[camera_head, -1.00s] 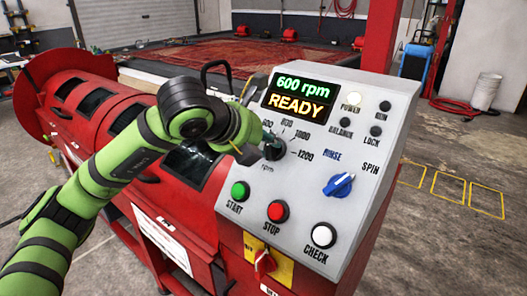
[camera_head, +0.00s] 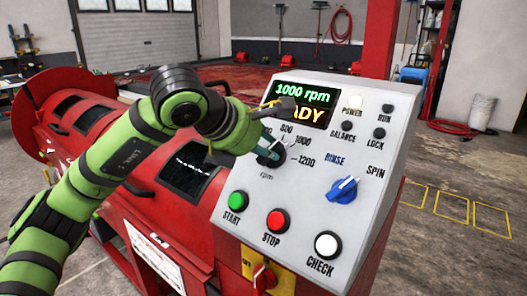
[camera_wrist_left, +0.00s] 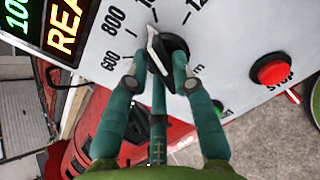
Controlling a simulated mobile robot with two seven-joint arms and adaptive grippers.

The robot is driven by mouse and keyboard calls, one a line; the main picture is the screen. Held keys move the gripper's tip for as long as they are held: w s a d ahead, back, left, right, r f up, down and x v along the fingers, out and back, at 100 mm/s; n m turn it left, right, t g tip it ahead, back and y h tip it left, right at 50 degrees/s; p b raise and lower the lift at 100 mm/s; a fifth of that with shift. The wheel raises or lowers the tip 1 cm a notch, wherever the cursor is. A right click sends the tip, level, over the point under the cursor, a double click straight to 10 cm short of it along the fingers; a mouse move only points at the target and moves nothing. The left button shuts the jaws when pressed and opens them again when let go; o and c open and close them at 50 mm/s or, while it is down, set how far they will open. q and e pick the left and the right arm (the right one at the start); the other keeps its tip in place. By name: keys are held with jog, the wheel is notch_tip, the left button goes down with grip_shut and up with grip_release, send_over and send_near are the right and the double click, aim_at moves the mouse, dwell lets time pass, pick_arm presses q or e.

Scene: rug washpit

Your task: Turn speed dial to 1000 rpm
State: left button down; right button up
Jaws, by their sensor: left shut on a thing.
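The black speed dial (camera_head: 271,155) sits on the sloped grey control panel (camera_head: 235,192), with rpm marks around it. The display (camera_head: 303,100) above it reads 1000 rpm in green, and its yellow word is partly hidden by my arm. My left gripper (camera_head: 266,146) is shut on the dial. In the left wrist view, the fingers (camera_wrist_left: 160,75) stand around the dial (camera_wrist_left: 170,55), and its pale pointer ridge lies between them. The pointer is toward the 1000 mark, which is partly covered in that view. My right gripper is not in view.
Below the dial are the green start button (camera_head: 238,201), red stop button (camera_head: 277,220) and white check button (camera_head: 327,245). A blue rinse/spin knob (camera_head: 342,190) sits to the right. The red machine body (camera_head: 75,100) extends left. Open floor lies at right.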

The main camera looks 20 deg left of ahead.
pick_arm(q)
jog(key=shift+r+m, duration=0.1)
jog(key=shift+m, duration=0.9)
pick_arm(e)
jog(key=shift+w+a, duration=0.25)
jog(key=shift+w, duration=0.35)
pick_arm(q)
jog(key=shift+m, duration=0.3)
jog(key=c, duration=1)
grip_release()
jog(key=shift+c, duration=0.2)
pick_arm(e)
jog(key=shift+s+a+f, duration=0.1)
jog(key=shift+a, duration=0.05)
pick_arm(q)
jog(key=v, duration=1.2)
jog(key=shift+w, duration=0.1)
